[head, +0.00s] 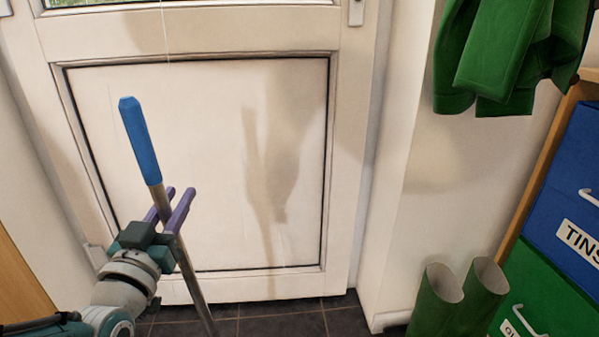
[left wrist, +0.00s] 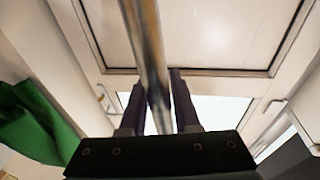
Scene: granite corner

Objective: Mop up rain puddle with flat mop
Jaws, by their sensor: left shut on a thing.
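The flat mop's blue-gripped handle (head: 139,140) stands tilted in front of the white door, its top leaning left. Its metal shaft (head: 196,288) runs down out of the head view, so the mop head is hidden. My left gripper (head: 180,200) is shut on the shaft just below the blue grip, with its purple fingers on either side. In the left wrist view the shaft (left wrist: 146,50) passes between the two dark fingers (left wrist: 158,92). My right gripper is not in view. No puddle shows in either view.
The white door (head: 200,120) is close ahead. Green boots (head: 455,300) stand at the lower right, beside blue (head: 565,190) and green (head: 550,295) labelled boxes. A green coat (head: 510,50) hangs above. Dark floor tiles (head: 290,322) show along the bottom.

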